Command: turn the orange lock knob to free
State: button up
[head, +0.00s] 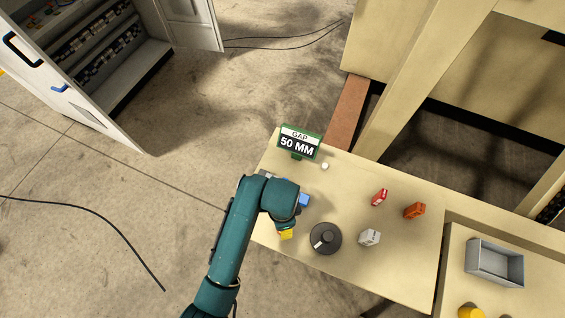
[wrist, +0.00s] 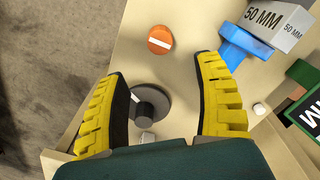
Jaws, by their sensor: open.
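The orange lock knob (wrist: 160,40) is a round disc with a white line across it, in the upper middle of the wrist view. The line runs nearly sideways there, tilted slightly down to the right. My gripper (wrist: 161,68) is open, its two yellow fingers wide apart with nothing between the tips. The knob lies beyond the fingertips, apart from them. In the head view a bit of my yellow gripper (head: 286,234) shows below my wrist, at the left of the bench. I cannot make out the knob there; my arm likely covers it.
A dark dial (head: 326,238) with a white mark sits right of my gripper. A 50 MM block (wrist: 270,22) sits by a blue piece (wrist: 243,45). A green sign (head: 299,145) reads GAP 50 MM. Loose blocks (head: 414,210) and a grey tray (head: 478,262) are farther right.

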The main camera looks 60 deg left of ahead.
notch_tip(320, 180, down, 11)
jog(key=shift+w+b, duration=0.15)
jog(key=shift+b, duration=0.25)
jog(key=c, duration=1.2)
